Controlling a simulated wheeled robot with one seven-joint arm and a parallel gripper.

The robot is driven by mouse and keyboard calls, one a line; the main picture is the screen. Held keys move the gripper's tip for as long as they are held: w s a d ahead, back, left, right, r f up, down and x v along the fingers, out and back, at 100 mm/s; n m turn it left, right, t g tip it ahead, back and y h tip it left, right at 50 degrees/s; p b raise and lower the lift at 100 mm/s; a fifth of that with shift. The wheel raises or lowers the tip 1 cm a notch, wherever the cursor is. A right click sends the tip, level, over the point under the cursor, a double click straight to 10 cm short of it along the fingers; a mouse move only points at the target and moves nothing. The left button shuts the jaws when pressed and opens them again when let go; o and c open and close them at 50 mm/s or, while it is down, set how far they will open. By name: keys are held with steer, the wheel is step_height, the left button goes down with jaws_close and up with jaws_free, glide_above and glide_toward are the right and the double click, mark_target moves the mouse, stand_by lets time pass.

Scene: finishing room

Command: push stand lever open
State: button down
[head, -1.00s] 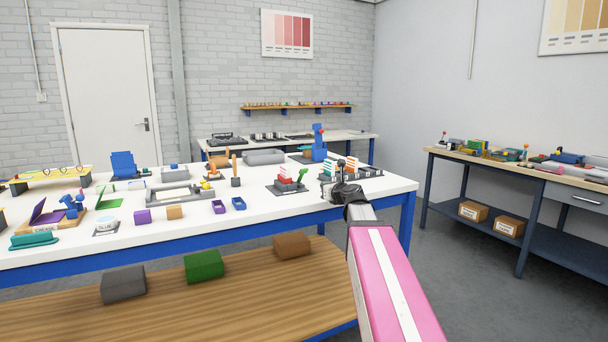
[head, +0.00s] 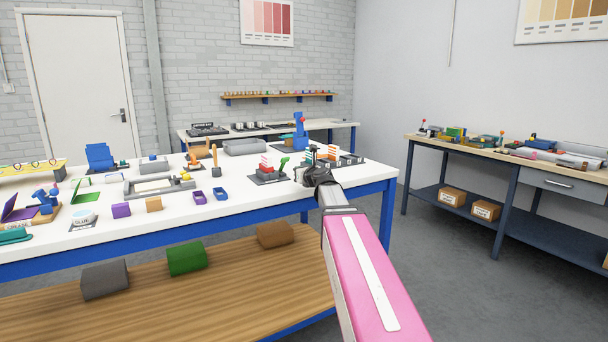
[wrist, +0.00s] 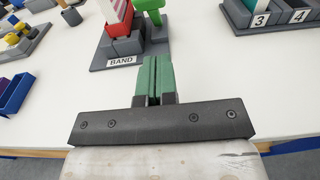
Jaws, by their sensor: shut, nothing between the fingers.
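A small stand on a dark grey base (head: 262,180) sits near the right end of the white table, with a red and white block (head: 267,168) and a green lever (head: 284,162) on it. I cannot tell the gap or the lever's full position.
A grey holder (wrist: 275,18) with compartments numbered 3 and 4 stands right of the stand. A blue machine (head: 300,135) stands farther back. The white table top (head: 235,205) is bare in front of the stand.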

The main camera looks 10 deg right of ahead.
mark_target(288, 160)
steer(key=x, duration=0.4)
steer(key=shift+w+a+r, duration=0.3)
steer(key=shift+w+r, duration=0.6)
steer(key=shift+w+a+r, duration=0.15)
steer(key=shift+w+r, duration=0.2)
steer(key=shift+r, duration=0.2)
